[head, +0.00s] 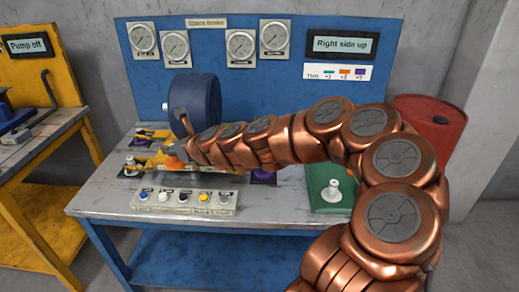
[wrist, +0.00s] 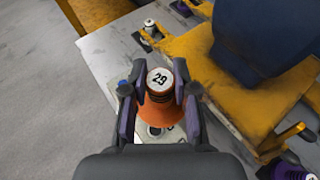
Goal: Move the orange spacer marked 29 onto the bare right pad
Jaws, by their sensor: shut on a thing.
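The orange spacer (wrist: 160,112), with 29 on its white top, is between the two fingers of my gripper (wrist: 158,98) in the wrist view. My gripper is shut on it. The spacer looks upright, and a light grey piece with a dark round mark (wrist: 155,133) shows just under its near side; I cannot tell whether they touch. In the head view a bit of orange (head: 173,161) shows at the tip of my arm, beside the yellow base (head: 155,158) of the dark blue motor (head: 194,103). I cannot make out the bare right pad; my arm hides part of the bench there.
A button box (head: 183,201) stands at the bench front. A purple spacer (head: 264,177) sits right of the motor. A green plate with a white knob (head: 332,191) is farther right, near a red drum (head: 431,122). A screen (head: 341,44) reads "Right side up".

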